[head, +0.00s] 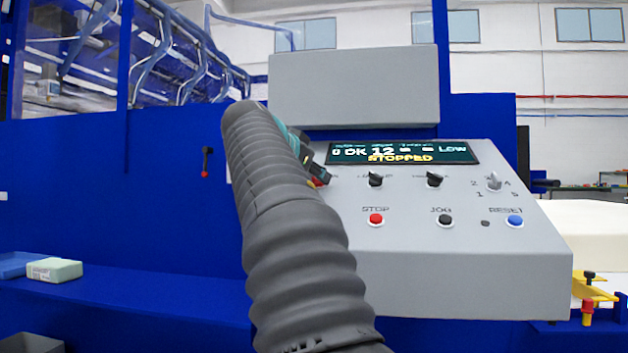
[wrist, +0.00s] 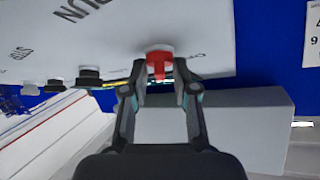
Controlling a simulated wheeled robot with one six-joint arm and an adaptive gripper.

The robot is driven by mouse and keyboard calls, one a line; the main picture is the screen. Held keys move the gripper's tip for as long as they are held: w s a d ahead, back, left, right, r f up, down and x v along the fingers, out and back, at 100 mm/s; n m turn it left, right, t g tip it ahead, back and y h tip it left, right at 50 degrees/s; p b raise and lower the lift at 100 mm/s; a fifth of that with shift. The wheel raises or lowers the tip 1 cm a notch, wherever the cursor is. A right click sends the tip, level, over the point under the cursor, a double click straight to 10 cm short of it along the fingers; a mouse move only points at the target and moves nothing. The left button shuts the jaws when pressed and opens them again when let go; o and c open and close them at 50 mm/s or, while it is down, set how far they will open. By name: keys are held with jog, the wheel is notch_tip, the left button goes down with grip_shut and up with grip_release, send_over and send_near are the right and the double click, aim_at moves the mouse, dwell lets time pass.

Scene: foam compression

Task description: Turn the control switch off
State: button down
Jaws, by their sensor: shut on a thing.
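The red control switch (wrist: 158,65) shows in the wrist view as a red T-shaped handle on a pale round base on the grey panel (wrist: 215,40). My gripper (wrist: 160,84) has one finger on each side of the handle and is shut on it. In the head view my gripper (head: 314,174) is at the left edge of the control panel (head: 460,270), mostly hidden behind my arm. Only a small red and yellow bit shows beside its fingertips there. The panel's display (head: 405,152) reads STOPPED. The switch's exact setting is hard to read.
Close by on the panel are black knobs (head: 376,180), a red STOP button (head: 376,219), a black JOG button (head: 445,220), a blue RESET button (head: 515,221) and a numbered selector (head: 493,182). A grey box (head: 355,88) stands behind. A blue ledge (head: 130,308) lies left.

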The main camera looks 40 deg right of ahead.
jog(key=n, duration=0.1)
jog(key=n+t, duration=0.2)
jog(key=shift+s+d+y+b, duration=0.1)
jog(key=shift+s+y+b, duration=0.15)
jog(key=shift+y+b, duration=0.1)
jog(key=n+t, duration=0.1)
jog(key=n, duration=0.1)
jog(key=n+t+y+p, duration=0.1)
jog(key=n+t, duration=0.1)
jog(key=shift+d+r+y, duration=0.1)
jog(key=shift+y, duration=0.15)
jog(key=n+t+y, duration=0.1)
jog(key=n, duration=0.1)
jog(key=n+t+y+p, duration=0.1)
jog(key=n, duration=0.2)
jog(key=shift+s+d+y+p, duration=0.1)
jog(key=shift+y+p, duration=0.2)
jog(key=shift+d+n+t+y, duration=0.1)
jog(key=shift+n+t+y, duration=0.3)
jog(key=shift+n+y, duration=1.55)
jog(key=shift+n+h, duration=0.25)
jog(key=shift+n, duration=0.2)
jog(key=c, duration=1.2)
grip_release()
jog(key=shift+c, duration=0.2)
